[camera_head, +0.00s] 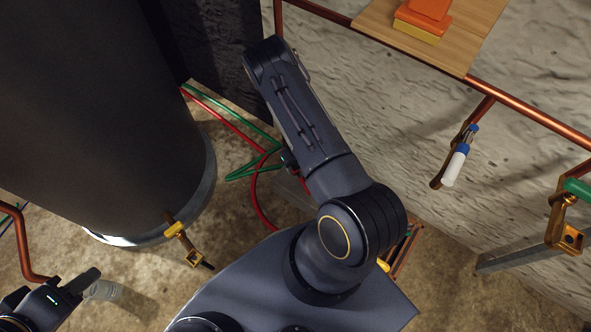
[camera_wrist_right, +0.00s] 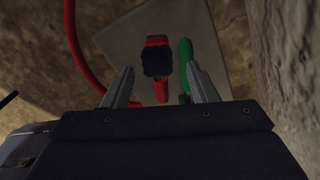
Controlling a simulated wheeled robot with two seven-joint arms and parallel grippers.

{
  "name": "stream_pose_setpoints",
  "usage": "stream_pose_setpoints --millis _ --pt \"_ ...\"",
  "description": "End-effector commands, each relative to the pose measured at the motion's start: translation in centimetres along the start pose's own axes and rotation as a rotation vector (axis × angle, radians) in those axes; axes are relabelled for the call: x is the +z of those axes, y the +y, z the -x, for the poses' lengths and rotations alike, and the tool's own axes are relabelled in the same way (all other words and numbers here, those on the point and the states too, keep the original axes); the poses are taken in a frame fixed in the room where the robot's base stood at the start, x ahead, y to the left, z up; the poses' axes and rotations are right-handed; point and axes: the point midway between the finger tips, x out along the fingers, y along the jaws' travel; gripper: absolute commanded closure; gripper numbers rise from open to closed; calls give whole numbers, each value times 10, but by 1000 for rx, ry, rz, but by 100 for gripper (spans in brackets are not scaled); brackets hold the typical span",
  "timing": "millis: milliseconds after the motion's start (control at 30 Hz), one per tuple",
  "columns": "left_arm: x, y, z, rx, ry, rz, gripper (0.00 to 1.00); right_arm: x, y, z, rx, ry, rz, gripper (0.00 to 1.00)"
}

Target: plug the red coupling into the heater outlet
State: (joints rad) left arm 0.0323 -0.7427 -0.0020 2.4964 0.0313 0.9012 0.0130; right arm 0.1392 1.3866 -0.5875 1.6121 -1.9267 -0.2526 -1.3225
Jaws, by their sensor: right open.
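The red coupling (camera_wrist_right: 158,88) lies on a grey plate (camera_wrist_right: 122,42) in the right wrist view, its dark mouth facing the camera. My right gripper (camera_wrist_right: 160,70) is open, with the coupling between and beyond its fingers; contact cannot be judged. It is hidden in the head view. The heater appears to be the large dark cylinder (camera_head: 90,110). A brass fitting (camera_head: 180,232), likely its outlet, sticks out at its foot. My left gripper (camera_head: 98,288) is at the lower left, apart from the fitting; its finger gap is unclear.
A green coupling (camera_wrist_right: 186,70) lies close right of the red one. Red (camera_head: 232,122) and green (camera_head: 245,172) hoses run over the floor. Copper pipe (camera_head: 530,108), a wooden shelf (camera_head: 455,55) and a blue-and-white fitting (camera_head: 456,164) line the wall.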

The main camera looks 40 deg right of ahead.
Motion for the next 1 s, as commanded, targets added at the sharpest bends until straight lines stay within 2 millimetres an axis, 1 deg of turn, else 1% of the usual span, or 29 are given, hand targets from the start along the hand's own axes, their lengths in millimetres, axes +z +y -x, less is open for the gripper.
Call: stream_pose_setpoints --millis 200,300,367,567,667,900,1000 --pt "10 -9 -19 0 0 0 64 5 2 -34 0 0 0 47" --pt "11 -10 -23 0 0 0 64 4 2 -46 0 0 -2 47" --pt "12 -11 -23 0 0 0 64 5 2 -49 0 -1 -2 47" --pt "11 -10 -22 0 0 0 64 5 2 -47 0 -2 -3 47" --pt "11 -10 -22 0 0 0 64 5 2 -47 0 -2 -3 59" --pt "11 -10 -22 0 0 0 64 5 2 -47 0 -2 -3 90" --pt "11 -10 -22 0 0 0 64 5 2 -47 0 -2 -3 100"
